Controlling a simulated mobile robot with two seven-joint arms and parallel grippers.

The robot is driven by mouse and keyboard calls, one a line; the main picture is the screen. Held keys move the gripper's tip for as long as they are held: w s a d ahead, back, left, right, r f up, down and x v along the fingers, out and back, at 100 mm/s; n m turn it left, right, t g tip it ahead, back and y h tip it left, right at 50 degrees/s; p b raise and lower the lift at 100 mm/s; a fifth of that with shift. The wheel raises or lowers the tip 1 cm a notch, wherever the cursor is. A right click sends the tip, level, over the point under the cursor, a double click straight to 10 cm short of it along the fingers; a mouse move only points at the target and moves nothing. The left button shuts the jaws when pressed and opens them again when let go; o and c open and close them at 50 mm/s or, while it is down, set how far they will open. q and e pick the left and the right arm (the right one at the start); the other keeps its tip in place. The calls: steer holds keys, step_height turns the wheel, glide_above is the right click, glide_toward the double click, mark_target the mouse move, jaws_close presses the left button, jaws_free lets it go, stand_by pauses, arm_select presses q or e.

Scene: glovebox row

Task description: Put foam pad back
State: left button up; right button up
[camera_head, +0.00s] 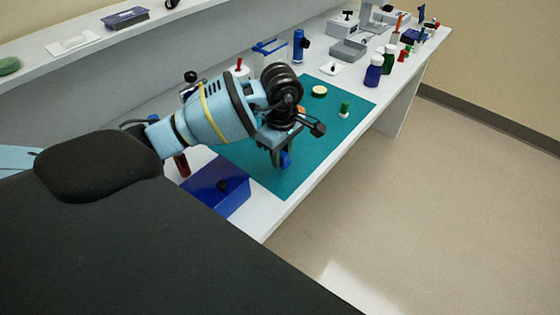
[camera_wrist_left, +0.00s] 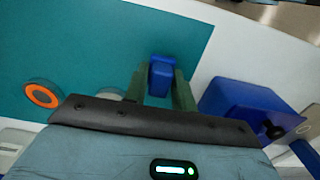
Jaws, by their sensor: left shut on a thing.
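My left gripper (camera_head: 281,157) points down over the teal mat (camera_head: 258,154), near its front edge. It is shut on a small blue block (camera_head: 286,159). In the left wrist view the block (camera_wrist_left: 162,77) sits between the two greenish fingers of the left gripper (camera_wrist_left: 161,88). It may be the foam pad; I cannot tell for sure. I cannot tell whether it touches the mat. My right gripper is not in view.
A blue box (camera_head: 217,187) with a dark knob stands near the mat's front corner. A pale round disc (camera_head: 319,91) and a green-capped vial (camera_head: 344,109) are on the mat. Blue and green bottles (camera_head: 373,72) stand farther along the bench. An orange-ringed disc (camera_wrist_left: 42,95) lies on the mat.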

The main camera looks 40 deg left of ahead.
arm_select(q)
steer(key=shift+w+a+f, duration=0.1)
steer(key=shift+a+f, duration=0.05)
steer(key=shift+f, duration=0.75)
steer(key=shift+w+a+f, duration=0.1)
steer(key=shift+a+f, duration=0.05)
steer(key=shift+f, duration=0.7)
steer(key=shift+f, duration=0.1)
steer(key=shift+f, duration=0.1)
steer(key=o, duration=0.9)
steer(key=shift+o, duration=0.2)
step_height(320, 180, up, 12)
steer(key=shift+r, duration=0.2)
